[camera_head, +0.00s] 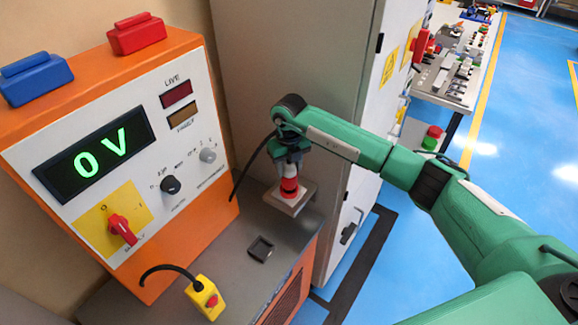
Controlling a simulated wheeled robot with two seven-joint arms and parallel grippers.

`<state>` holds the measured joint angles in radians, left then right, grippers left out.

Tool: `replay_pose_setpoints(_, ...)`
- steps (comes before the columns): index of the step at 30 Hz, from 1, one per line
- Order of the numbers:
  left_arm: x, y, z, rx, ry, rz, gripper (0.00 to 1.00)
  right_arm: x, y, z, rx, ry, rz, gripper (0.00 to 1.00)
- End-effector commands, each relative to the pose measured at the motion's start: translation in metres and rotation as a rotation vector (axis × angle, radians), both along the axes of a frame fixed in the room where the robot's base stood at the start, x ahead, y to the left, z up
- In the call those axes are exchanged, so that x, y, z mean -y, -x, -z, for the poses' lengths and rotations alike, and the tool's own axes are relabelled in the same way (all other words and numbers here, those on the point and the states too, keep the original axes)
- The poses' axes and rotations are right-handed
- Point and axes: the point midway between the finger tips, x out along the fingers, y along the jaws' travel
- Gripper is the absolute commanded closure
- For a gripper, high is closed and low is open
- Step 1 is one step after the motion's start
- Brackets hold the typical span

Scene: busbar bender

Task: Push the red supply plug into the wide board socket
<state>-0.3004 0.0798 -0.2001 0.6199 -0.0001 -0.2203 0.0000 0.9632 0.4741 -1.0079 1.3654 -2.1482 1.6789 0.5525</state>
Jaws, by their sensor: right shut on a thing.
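The red supply plug (289,188) is in the grip of my right gripper (288,168), which points down and is shut on it. A black cable (248,172) runs from near the gripper down to the left. Right below the plug is a pale square block (285,206) on the grey bench top; it may be the board socket. The plug's lower end meets or hides the block's top, so I cannot tell how deep it sits. My left gripper is not in view.
An orange cabinet (190,50) with a display reading "0 V" stands at left, with a red switch (122,229). On the bench (222,268) are a small dark square piece (260,249) and a yellow box with a red button (205,298). A grey cabinet (295,55) stands behind my right arm.

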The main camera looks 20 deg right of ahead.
Motion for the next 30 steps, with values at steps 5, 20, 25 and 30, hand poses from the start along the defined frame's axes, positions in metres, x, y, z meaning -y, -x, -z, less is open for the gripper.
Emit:
replay_pose_setpoints(5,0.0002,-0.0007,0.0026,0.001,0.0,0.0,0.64,0.0001,-0.0003,0.0003,0.001,0.0,0.0,0.82)
replay_pose_setpoints(20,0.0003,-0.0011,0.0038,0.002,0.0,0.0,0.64,-0.0002,-0.0001,-0.0004,0.001,0.0,0.0,0.82)
replay_pose_setpoints(25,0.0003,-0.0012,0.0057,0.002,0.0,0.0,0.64,-0.0001,-0.0001,0.0003,0.001,0.0,0.0,0.82)
replay_pose_setpoints(30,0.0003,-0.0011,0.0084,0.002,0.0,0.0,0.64,-0.0002,0.0003,0.0003,0.0,0.0,0.0,0.82)
